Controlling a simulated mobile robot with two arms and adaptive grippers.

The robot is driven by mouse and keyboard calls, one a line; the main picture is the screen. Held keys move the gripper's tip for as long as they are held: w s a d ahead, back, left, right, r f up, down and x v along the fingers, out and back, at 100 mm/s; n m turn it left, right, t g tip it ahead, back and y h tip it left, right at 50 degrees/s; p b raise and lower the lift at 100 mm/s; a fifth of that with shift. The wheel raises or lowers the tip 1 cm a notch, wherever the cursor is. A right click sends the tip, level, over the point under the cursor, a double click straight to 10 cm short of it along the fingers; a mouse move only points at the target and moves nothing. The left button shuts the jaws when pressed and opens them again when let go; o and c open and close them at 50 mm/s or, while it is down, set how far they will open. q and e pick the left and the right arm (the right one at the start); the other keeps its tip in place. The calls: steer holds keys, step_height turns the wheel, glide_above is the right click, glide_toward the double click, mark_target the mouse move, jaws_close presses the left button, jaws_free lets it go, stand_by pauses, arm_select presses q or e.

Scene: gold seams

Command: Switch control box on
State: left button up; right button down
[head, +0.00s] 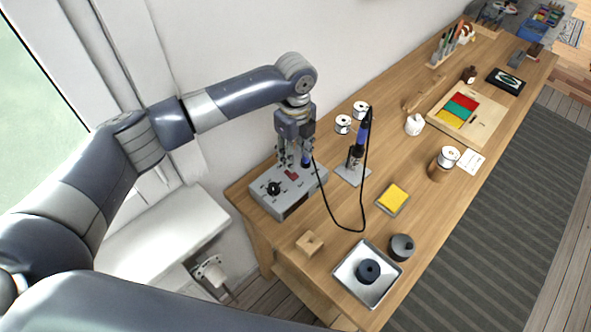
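The control box (310,187) is a grey box with a sloped top at the near left end of the wooden workbench. It has a black knob (273,188), a small red part (291,174) and a blue connector with a black cable at its back. My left gripper (293,162) points down over the back part of the box top, close to the red part. I cannot tell whether it touches the box. The fingertips are small and partly merge with the box, so their opening is unclear. Whether the box is on does not show. My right gripper is not in view.
A soldering iron (358,148) stands in its holder right of the box, its black cable (335,222) looping over the bench. Nearby are solder spools (343,124), a yellow sponge (393,197), a wooden block (309,243) and a metal tray (349,270). The wall is close behind.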

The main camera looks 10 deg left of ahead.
mark_target(295, 178)
arm_select(q)
step_height(295, 178, down, 8)
steer(key=shift+f+p, duration=0.2)
steer(key=shift+p, duration=0.75)
jaws_close()
